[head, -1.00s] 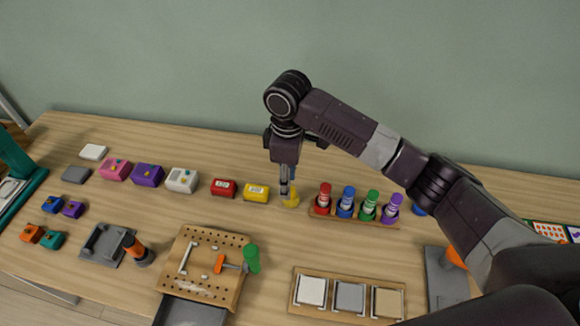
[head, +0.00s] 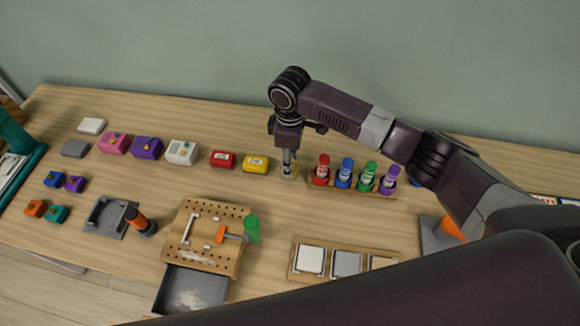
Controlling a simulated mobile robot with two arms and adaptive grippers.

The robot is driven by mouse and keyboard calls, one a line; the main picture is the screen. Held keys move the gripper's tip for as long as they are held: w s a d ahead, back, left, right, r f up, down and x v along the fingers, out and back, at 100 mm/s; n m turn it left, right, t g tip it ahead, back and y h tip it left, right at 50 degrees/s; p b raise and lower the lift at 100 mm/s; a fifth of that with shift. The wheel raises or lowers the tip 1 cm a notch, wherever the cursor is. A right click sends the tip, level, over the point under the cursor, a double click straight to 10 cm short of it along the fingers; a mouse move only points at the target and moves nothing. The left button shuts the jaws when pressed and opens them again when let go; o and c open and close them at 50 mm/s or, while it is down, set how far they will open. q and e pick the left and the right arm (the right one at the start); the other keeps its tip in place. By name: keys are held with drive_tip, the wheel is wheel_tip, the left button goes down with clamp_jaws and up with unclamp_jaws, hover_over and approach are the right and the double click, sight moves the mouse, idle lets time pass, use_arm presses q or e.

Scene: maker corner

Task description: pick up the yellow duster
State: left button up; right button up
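My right gripper (head: 288,165) points straight down at the tabletop, at the middle of the row of items. A small yellow thing, which looks like the yellow duster (head: 294,171), is right at its fingertips and mostly hidden by them. The fingers are too small and overlapped to tell whether they are open or shut on it. A yellow box with a white label (head: 256,164) stands just left of the gripper. My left gripper is out of view.
A rack of red, blue, green and purple bottles (head: 352,190) stands close right of the gripper. A red box (head: 222,159) and several coloured boxes are to the left. A pegboard (head: 241,213) with an open drawer (head: 190,290) is in front. Bare wood lies between.

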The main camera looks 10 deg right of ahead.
clamp_jaws()
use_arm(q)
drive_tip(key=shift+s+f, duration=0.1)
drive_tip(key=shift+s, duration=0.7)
use_arm(e)
drive_tip(key=shift+r, duration=0.2)
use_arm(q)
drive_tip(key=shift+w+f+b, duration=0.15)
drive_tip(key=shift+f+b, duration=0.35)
use_arm(e)
wheel_tip(320, 180, up, 20)
drive_tip(key=shift+f, duration=0.15)
